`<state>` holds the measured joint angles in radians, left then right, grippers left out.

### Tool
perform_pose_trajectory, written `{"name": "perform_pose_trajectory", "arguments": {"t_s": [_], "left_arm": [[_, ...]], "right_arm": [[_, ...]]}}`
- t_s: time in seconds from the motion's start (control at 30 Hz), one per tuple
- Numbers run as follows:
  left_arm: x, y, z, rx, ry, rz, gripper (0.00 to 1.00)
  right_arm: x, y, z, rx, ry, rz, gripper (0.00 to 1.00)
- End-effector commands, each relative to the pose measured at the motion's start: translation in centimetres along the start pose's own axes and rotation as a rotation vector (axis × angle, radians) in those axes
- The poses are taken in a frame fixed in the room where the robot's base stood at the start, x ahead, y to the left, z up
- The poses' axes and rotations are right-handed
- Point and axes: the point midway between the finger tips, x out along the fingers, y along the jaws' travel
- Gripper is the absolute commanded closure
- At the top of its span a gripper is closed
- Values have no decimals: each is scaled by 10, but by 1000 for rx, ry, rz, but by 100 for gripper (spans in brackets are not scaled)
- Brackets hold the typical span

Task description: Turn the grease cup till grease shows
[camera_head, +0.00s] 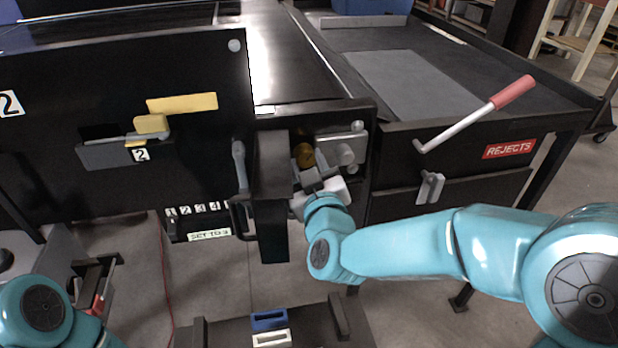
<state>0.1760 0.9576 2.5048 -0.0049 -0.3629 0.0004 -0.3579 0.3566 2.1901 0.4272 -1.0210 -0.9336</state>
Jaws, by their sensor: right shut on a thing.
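The grease cup (304,152) is a small brass-coloured round piece in the open bay at the end of the conveyor. My right gripper (309,172) reaches into the bay from below right. Its grey fingers are shut on the lower side of the cup and hide part of it. I cannot make out any grease at this size. My left arm shows only as teal links at the bottom left corner, and its gripper is out of the picture.
A grey block with a round knob (345,153) sits right beside the cup. A dark roller or belt end (274,195) stands close on the left. A red-handled lever (512,92) juts out at the rejects tray (460,120). A blue block (269,319) lies below.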

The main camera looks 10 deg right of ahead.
Motion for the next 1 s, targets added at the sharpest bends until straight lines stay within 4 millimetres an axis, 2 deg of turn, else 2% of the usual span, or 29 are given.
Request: {"name": "perform_pose_trajectory", "arguments": {"t_s": [0.03,0.1,0.4,0.7,1.0], "left_arm": [[11,-4,0,0,0,0,62],[17,-6,0,0,0,0,62],[36,-13,-1,0,0,0,62],[43,-15,-1,0,0,0,62],[43,-16,-1,0,0,0,62]], "right_arm": [[0,-3,5,37,2,-1,90],[0,-2,5,94,2,-1,90],[0,-3,2,280,0,-2,90],[0,-3,1,363,-2,-2,90],[0,-2,0,374,-3,-2,90]]}}
